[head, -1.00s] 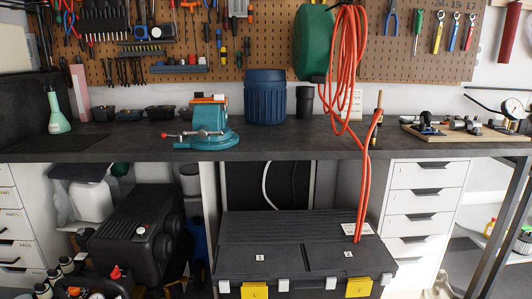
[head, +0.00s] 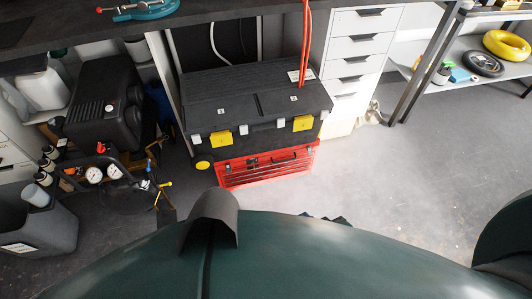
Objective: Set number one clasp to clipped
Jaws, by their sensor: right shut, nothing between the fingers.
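A black toolbox (head: 243,94) with a closed lid sits under the workbench. Its lid carries small white labels that appear to read 1 and 2. The left yellow clasp (head: 221,139), on the front below label 1, is the number one clasp. The right yellow clasp (head: 303,123) is below label 2. I cannot tell from here whether either is clipped. My right gripper (head: 326,218) shows only as small dark parts past the edge of my green body, low in the view and apart from the toolbox. It is shut and empty. My left gripper is not in view.
A red tool chest (head: 266,167) is beneath the black toolbox. A black machine (head: 102,104) and a grey bin (head: 38,228) are at the left. White drawers (head: 355,50) are right of the toolbox. The floor (head: 420,165) is clear at the right.

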